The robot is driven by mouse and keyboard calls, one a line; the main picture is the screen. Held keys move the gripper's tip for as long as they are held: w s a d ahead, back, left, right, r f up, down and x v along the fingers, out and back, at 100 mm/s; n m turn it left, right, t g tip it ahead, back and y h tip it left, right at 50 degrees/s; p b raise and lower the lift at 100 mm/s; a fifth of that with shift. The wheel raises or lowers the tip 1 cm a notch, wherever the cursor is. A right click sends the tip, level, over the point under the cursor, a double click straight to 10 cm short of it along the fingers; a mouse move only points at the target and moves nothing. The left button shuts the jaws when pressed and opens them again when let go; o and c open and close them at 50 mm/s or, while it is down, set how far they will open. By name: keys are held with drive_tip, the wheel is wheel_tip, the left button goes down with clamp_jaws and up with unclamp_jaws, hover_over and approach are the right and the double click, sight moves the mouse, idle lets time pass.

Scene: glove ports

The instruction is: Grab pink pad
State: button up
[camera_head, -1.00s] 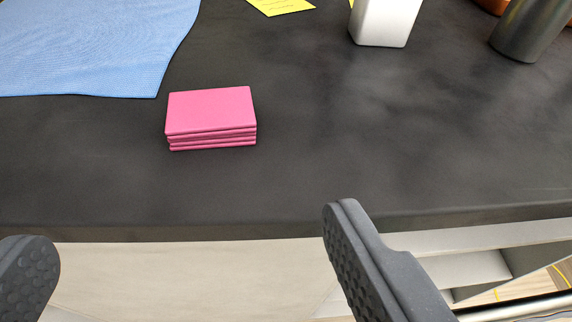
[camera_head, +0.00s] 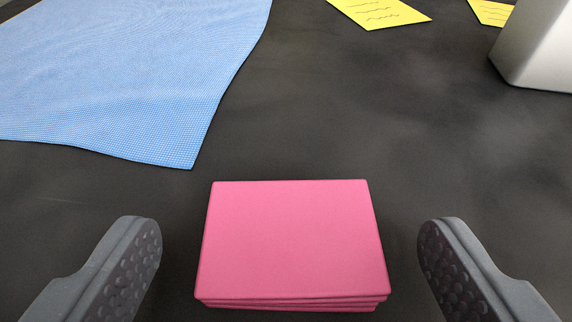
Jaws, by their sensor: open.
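The pink pad (camera_head: 292,240) is a flat rectangular stack of pink layers lying on the dark tabletop. It sits low in the middle of the camera view. My gripper (camera_head: 290,245) is open, with one grey padded finger to the left of the pad and the other to the right. Gaps of dark tabletop show between each finger and the pad's sides, so neither finger appears to touch it. The fingers' height relative to the pad is hard to tell.
A blue cloth (camera_head: 130,75) lies on the dark table (camera_head: 330,110) at the upper left, its corner a little behind the pad. Yellow notes with dark scribbles (camera_head: 380,12) lie at the back. A white container (camera_head: 540,48) stands at the upper right. Table around the pad is clear.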

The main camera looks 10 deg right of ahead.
drive_tip(key=shift+x, duration=1)
drive_tip(key=c, duration=1)
drive_tip(key=shift+c, duration=0.2)
drive_tip(key=shift+r, duration=0.15)
